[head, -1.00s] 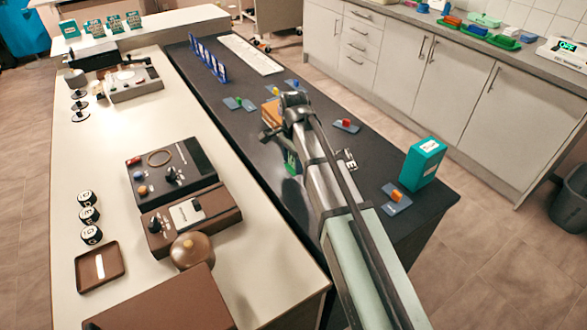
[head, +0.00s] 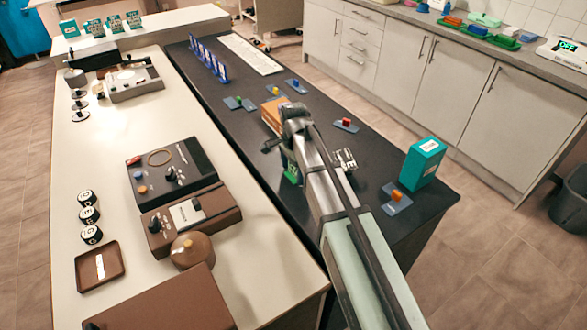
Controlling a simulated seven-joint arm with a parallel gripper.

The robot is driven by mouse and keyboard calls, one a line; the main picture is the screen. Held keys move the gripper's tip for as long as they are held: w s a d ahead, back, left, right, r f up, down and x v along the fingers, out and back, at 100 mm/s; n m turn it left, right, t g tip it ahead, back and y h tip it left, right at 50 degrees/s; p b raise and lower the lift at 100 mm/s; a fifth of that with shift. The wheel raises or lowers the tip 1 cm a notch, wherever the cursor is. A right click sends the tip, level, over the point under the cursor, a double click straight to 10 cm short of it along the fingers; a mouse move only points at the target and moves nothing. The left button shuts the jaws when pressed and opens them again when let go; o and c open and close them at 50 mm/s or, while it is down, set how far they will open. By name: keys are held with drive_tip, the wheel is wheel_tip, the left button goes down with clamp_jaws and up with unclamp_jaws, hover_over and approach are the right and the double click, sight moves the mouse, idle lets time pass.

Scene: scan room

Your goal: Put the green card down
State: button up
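The green card (head: 291,172) stands roughly upright, low at the dark table (head: 262,160), just left of my arm. Part of it is hidden by my arm. My gripper (head: 291,152) points down above the card at the end of the arm. Its fingertips are mostly hidden behind the wrist and arm, so I cannot tell whether they hold the card. I also cannot tell whether the card's lower edge touches the table.
An orange-brown block (head: 271,116) lies behind the gripper. Flat cards with coloured knobs, a teal box (head: 423,163) and a row of blue stands (head: 208,62) are on the dark table. Brown devices (head: 190,216) sit on the pale counter at left.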

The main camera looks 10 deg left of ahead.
drive_tip(key=shift+o, duration=0.2)
drive_tip(key=shift+r, duration=0.15)
wheel_tip(320, 180, up, 12)
idle(0.5)
idle(0.5)
